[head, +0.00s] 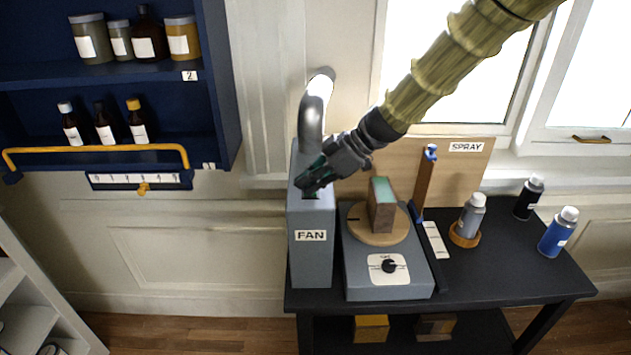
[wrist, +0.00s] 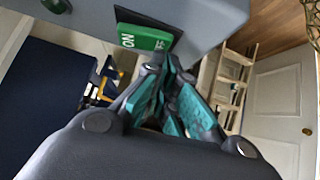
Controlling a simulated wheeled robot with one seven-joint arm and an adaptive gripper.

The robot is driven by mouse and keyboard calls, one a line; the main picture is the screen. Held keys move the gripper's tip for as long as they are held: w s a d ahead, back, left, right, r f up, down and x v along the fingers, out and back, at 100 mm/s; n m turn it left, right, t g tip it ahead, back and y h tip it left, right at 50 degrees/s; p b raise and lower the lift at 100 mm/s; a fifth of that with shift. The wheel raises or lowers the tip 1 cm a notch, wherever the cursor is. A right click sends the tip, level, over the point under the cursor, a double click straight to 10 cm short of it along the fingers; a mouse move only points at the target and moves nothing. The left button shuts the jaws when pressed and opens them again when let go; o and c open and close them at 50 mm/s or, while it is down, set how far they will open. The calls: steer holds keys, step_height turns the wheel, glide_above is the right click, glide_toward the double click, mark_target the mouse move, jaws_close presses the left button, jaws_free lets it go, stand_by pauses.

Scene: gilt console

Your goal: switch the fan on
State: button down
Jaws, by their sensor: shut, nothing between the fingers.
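The fan housing (head: 312,262) is a tall grey box labelled FAN, with a silver duct rising behind it, at the left end of the dark console. A green rocker switch (wrist: 142,38) shows in the wrist view, with ON lettering on its near part and part of another marking beside the fingers. I cannot tell which way it is tilted. My gripper (head: 308,184) is shut and empty at the top of the housing, and covers most of the switch in the head view. In the wrist view its teal fingertips (wrist: 170,66) are right beside the switch; contact is unclear.
A grey turntable unit (head: 388,288) with a dark knob and a wooden block (head: 382,212) stands right of the housing. Spray bottles (head: 558,232) stand further right on the console (head: 500,275). A blue shelf (head: 215,80) with bottles hangs at the left.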

steer(key=shift+w, duration=0.2)
steer(key=shift+w+r+p, duration=0.3)
steer(key=shift+r+p, duration=0.05)
steer(key=shift+p, duration=0.3)
steer(key=shift+w, duration=0.3)
steer(key=shift+r+p, duration=0.15)
steer(key=shift+p, duration=0.15)
steer(key=r+p, duration=0.2)
steer(key=s+r+p, duration=0.1)
steer(key=r+p, duration=0.1)
steer(key=shift+r, duration=0.1)
steer(key=shift+w+d+b, duration=0.1)
steer(key=shift+d+b, duration=0.25)
steer(key=shift+b, duration=0.1)
steer(key=s+b+v, duration=0.1)
steer(key=b+v, duration=0.2)
steer(key=v, duration=0.6)
